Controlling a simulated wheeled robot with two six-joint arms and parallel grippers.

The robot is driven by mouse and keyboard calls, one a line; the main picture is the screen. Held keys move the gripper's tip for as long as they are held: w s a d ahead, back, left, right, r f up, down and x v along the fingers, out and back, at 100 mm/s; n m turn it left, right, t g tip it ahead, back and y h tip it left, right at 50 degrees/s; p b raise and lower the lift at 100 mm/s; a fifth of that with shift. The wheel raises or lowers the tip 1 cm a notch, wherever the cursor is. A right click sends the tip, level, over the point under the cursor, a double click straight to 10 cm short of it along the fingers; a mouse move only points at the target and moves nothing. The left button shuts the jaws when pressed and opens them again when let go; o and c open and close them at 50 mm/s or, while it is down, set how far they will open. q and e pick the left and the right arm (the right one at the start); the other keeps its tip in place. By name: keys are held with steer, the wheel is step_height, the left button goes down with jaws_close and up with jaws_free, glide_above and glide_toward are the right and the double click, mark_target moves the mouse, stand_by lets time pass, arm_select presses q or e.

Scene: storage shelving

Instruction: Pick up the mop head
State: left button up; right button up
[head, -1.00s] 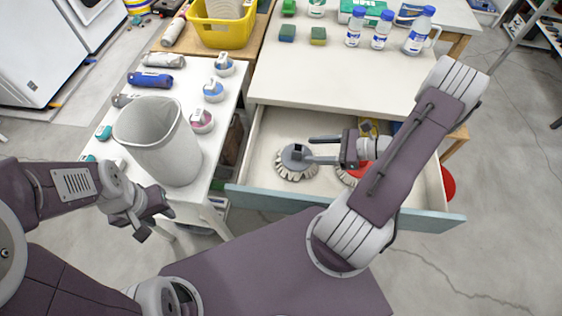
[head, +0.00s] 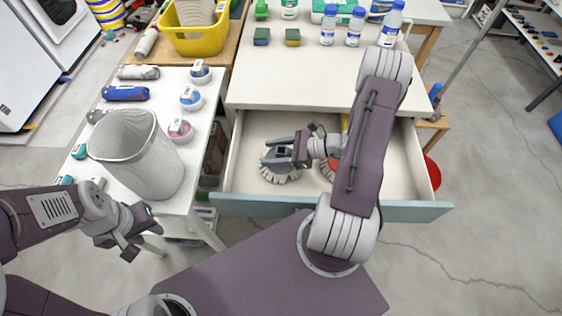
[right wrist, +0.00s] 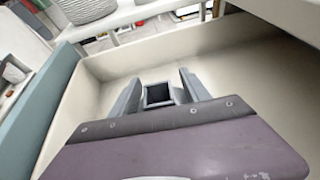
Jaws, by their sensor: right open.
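The mop head, a grey disc with pale bristles (head: 281,177), lies in the open drawer, partly covered by my right gripper (head: 273,155). The right gripper is open directly over it. In the right wrist view, the mop head's dark square socket (right wrist: 158,94) shows between the two spread fingers (right wrist: 160,85). The socket does not look clamped; the rest of the mop head is hidden there by the gripper body. My left gripper (head: 140,238) is open and empty, low in front of the white side table, away from the drawer.
The drawer (head: 400,207) has walls around the right gripper; a red brush (head: 327,172) lies just right, partly under my arm. The white side table (head: 200,127) holds a grey bin (head: 140,160) and several bottles. Drawer space at right looks clear.

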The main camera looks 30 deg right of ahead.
jaws_close()
steer(key=shift+r, duration=0.1)
